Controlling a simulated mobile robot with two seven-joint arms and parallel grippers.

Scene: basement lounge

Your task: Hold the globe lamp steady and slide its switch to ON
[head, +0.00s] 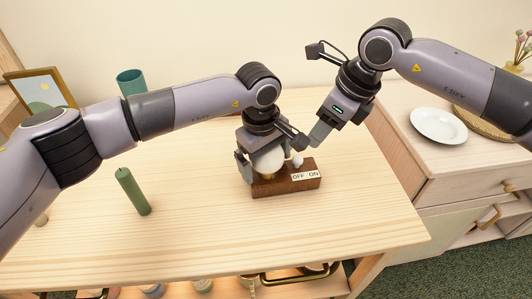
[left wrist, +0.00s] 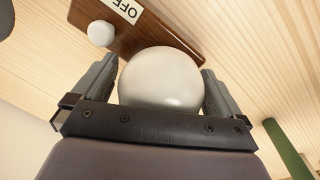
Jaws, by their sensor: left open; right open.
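The globe lamp has a round white globe (head: 268,161) on a dark wooden base (head: 285,184), standing on the light wooden table. A white label on the base reads OFF and ON, with a small white switch knob (head: 297,161) behind it, towards the OFF side. My left gripper (head: 258,165) is open, its fingers on either side of the globe; in the left wrist view the globe (left wrist: 161,79) sits between them, and I cannot tell whether they touch it. The knob also shows there (left wrist: 101,33). My right gripper (head: 308,140) is open, just above and right of the knob.
A green candle (head: 133,191) stands left of the lamp on the table (head: 370,215). A green cup (head: 131,82) and a framed picture (head: 41,91) are at the back left. A white plate (head: 438,125) lies on the cabinet at right. The table right of the lamp is clear.

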